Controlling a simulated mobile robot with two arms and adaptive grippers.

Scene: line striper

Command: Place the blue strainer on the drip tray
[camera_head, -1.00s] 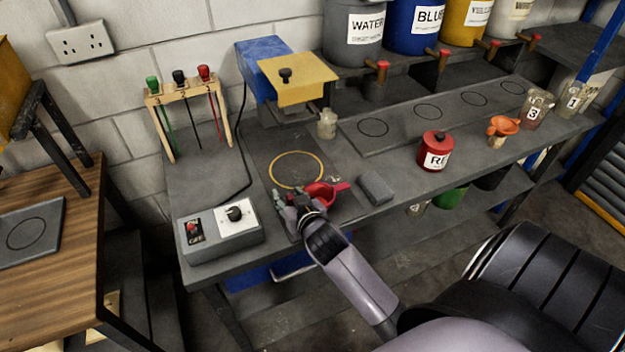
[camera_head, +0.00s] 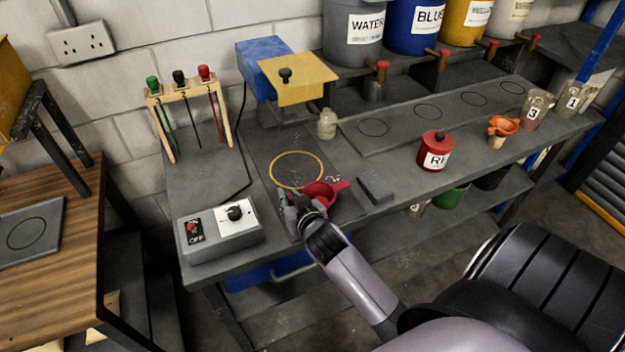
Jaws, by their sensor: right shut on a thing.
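My right gripper (camera_head: 303,203) is low over the front of the bench, just in front of the yellow ring (camera_head: 297,169). It is shut on a red, bowl-shaped strainer (camera_head: 320,191) with a pinkish tab pointing right. The fingers are small and partly hidden by the wrist, so the exact grip is unclear. I see no blue strainer in the head view. I cannot tell for sure which surface is the drip tray; a dark flat panel (camera_head: 270,152) lies around the ring. My left gripper is not in view.
A grey block (camera_head: 376,188) sits right of the strainer. A red can (camera_head: 435,152), an orange strainer (camera_head: 503,126) and labelled cups stand further right. A switch box (camera_head: 218,229) is at the left front. A pale bottle (camera_head: 327,124) stands behind the ring.

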